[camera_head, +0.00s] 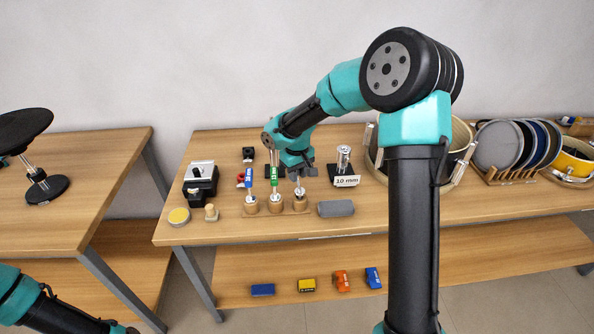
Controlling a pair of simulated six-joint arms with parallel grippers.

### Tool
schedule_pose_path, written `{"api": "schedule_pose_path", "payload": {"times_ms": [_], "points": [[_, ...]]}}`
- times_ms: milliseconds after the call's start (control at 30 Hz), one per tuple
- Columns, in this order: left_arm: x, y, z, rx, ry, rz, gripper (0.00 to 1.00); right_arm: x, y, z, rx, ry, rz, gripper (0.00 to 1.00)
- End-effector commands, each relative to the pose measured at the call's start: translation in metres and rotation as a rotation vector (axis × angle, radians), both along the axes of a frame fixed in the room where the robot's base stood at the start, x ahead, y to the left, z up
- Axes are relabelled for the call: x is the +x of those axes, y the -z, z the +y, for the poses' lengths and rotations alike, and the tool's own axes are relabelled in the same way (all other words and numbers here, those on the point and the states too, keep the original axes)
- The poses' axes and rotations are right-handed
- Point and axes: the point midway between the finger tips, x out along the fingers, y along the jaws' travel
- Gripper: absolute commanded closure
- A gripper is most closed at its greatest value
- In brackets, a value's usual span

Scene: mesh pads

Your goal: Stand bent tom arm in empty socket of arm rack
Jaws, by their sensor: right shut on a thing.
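The arm rack (262,213) is a low wooden strip with three round sockets near the front left of the long table. A blue-labelled arm (248,180) stands in the left socket and a green-labelled arm (274,180) in the middle one. My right gripper (299,176) points down over the right socket (300,204), shut on a small metal piece, the bent tom arm (299,188). The arm's lower end is at or just above the socket; I cannot tell whether it is inside. My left gripper (124,330) is at the bottom edge, mostly cut off.
A grey block (336,208) lies right of the rack, and a metal post on a black base marked 10 mm (344,168) stands behind it. Black boxes (201,183), a yellow-topped tin (179,216) and a wooden peg (211,212) are to the left. Drums and pads fill the right.

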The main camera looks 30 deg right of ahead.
Motion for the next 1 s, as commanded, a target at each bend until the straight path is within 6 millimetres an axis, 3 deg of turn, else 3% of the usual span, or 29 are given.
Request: {"api": "schedule_pose_path", "payload": {"times_ms": [400,800,833,1000], "points": [[0.0,0.0,0.0,0.0,0.0,0.0,0.57,0.0,0.014,0.0,0.001,0.0,0.0,1.0],[0.0,0.0,0.0,0.0,0.0,0.0,0.57,0.0,0.016,0.0,0.0,0.0,0.0,1.0],[0.0,0.0,0.0,0.0,0.0,0.0,0.57,0.0,0.016,0.0,0.0,0.0,0.0,0.73],[0.0,0.0,0.0,0.0,0.0,0.0,0.57,0.0,0.016,0.0,0.0,0.0,0.0,0.57]]}}
